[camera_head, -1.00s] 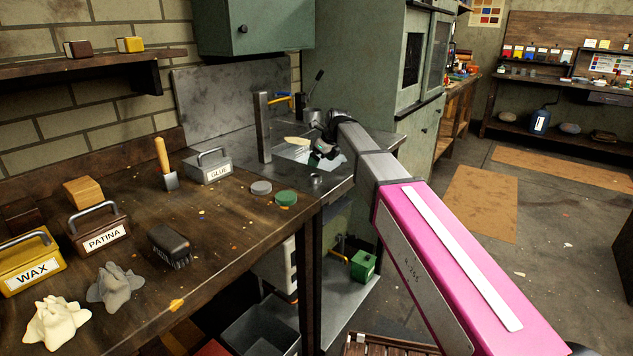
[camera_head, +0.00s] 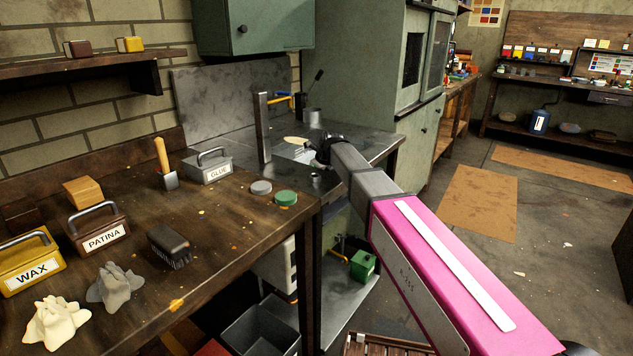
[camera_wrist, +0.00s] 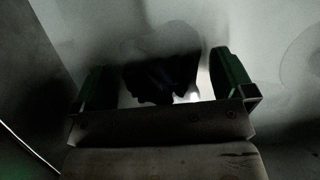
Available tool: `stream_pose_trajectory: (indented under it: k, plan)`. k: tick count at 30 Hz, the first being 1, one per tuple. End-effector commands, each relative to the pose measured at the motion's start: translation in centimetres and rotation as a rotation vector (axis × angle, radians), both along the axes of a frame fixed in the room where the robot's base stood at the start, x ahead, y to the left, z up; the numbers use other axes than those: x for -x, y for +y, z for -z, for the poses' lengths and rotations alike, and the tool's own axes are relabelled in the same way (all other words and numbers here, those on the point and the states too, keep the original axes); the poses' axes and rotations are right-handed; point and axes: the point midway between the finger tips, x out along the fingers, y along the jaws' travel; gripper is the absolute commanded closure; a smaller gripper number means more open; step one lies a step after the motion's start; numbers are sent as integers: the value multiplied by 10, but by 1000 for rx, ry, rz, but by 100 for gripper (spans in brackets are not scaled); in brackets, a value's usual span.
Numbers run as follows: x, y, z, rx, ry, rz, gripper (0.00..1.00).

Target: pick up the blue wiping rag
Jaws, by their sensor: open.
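A dark, crumpled cloth, seemingly the blue rag (camera_wrist: 165,78), shows in the wrist view on a pale surface in deep shadow. Its blue colour is barely readable. My gripper (camera_wrist: 163,82) is open, with one green-padded finger on each side of the cloth. I cannot tell whether the fingers touch it. In the head view my arm reaches to the metal sink counter, and its dark wrist dips there. The fingers and the rag are hidden from that view.
An upright metal post (camera_head: 262,127) and a grey cup (camera_head: 312,118) stand near my wrist on the metal counter (camera_head: 228,138).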

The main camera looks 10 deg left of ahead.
Motion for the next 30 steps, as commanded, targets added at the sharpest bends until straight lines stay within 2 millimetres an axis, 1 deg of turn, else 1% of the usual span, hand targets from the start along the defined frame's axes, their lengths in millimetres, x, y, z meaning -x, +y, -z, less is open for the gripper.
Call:
stream_pose_trajectory:
  k: [1,2,3,5,14,18,20,23,30]
  plan:
    - [0,0,0,0,0,0,10]
    - [0,0,0,0,0,0,20]
    - [0,0,0,0,0,0,33]
    - [0,0,0,0,0,0,50]
    - [0,0,0,0,0,0,51]
    - [0,0,-6,-1,0,0,51]
    - [0,0,-13,-1,-1,0,51]
    - [0,0,-29,-1,-2,0,51]
    - [-1,0,-71,-1,-2,-1,51]
